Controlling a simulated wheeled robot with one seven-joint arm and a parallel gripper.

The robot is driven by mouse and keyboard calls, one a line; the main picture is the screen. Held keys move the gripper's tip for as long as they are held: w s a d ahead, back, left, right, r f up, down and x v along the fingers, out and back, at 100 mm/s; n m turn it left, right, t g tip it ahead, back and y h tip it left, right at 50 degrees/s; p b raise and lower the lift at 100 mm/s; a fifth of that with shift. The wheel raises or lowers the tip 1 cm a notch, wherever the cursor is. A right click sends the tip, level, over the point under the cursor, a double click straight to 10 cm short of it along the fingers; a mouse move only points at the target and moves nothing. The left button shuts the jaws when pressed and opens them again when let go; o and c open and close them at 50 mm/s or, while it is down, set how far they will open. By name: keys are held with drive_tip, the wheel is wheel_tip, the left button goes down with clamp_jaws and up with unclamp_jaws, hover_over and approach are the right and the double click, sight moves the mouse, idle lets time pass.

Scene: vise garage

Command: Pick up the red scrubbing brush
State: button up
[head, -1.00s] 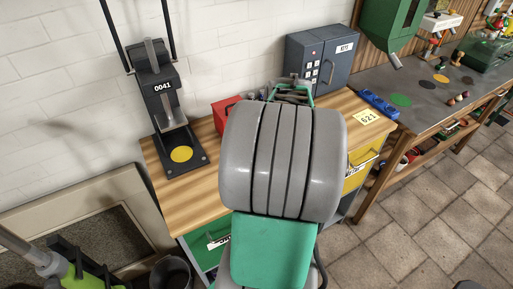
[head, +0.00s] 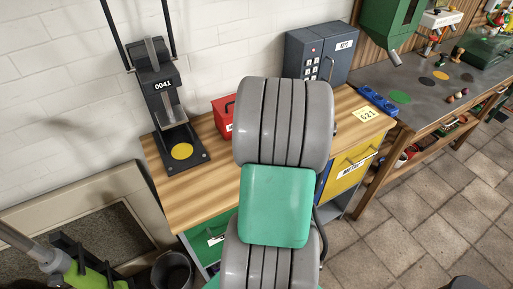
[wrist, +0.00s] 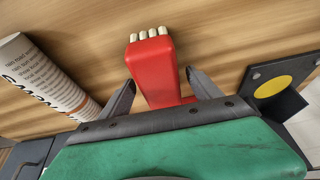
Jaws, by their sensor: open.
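In the wrist view a red block-like thing with a row of cream tufts at its far end, apparently the red scrubbing brush (wrist: 152,68), lies over the wooden worktop. My gripper (wrist: 160,77) is open, with one dark finger on each side of it. The tufted end reaches beyond the fingertips. Whether either finger touches it cannot be told. Its near end is hidden by my gripper's body. In the head view my arm hides the gripper and the brush.
A printed white cylinder (wrist: 45,75) lies left of my gripper in the wrist view. The black press (head: 165,105) with a yellow disc stands at the worktop's left. A red box (head: 222,112), a dark cabinet (head: 318,52) and a blue tray (head: 378,100) are farther back.

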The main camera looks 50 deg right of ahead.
idle(0.3)
drive_tip(key=c, duration=1.6)
